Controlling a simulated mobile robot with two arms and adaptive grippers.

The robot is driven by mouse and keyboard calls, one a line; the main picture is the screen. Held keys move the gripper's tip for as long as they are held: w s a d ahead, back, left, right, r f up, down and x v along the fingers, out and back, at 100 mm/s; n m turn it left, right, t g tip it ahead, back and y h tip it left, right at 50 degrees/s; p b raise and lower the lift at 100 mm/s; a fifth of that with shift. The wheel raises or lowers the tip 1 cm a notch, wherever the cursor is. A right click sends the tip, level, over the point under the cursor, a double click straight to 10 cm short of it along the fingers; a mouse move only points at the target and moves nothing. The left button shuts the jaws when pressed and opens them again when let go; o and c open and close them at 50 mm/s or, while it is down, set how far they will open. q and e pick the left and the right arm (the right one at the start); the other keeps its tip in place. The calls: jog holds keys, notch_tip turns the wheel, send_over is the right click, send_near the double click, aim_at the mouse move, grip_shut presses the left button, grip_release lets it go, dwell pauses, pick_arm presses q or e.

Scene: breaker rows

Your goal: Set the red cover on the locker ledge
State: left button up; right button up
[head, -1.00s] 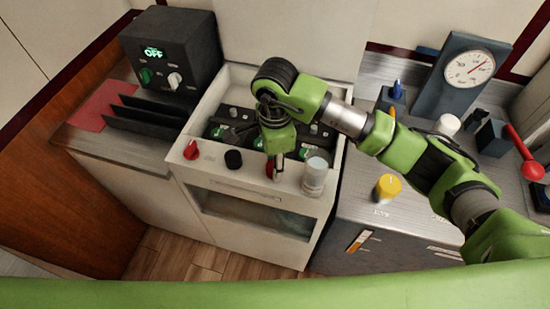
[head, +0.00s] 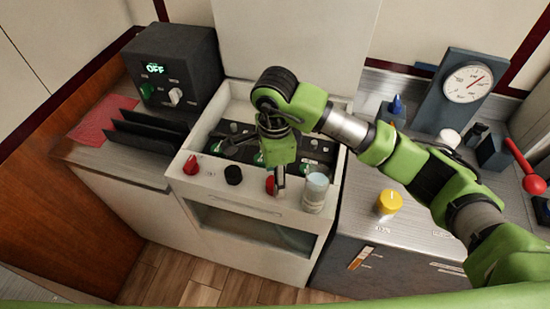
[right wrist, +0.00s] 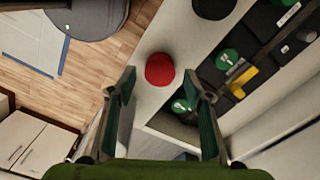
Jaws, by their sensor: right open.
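A red cap-like piece (head: 270,185) stands on the pale front ledge (head: 250,200) of the white locker, partly behind my right gripper. It also shows in the right wrist view as a round red top (right wrist: 160,69), ahead of the fingertips and between their lines. My right gripper (head: 279,184) points down over the ledge. In the wrist view its two fingers (right wrist: 160,85) are apart with nothing between them. A second red piece (head: 190,165) sits at the left end of the ledge. I cannot tell which red piece is the cover. My left gripper is not visible.
A black cap (head: 233,175) and a clear jar (head: 315,192) flank the middle red piece. Breakers (right wrist: 240,75) fill the recess behind the ledge. A dark box reading OFF (head: 172,70) stands left; a yellow knob (head: 389,202) and dial gauge (head: 467,84) are right.

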notch_tip(320, 180, up, 11)
jog(key=b, duration=0.2)
jog(key=shift+f+b, duration=0.2)
jog(key=shift+b, duration=0.1)
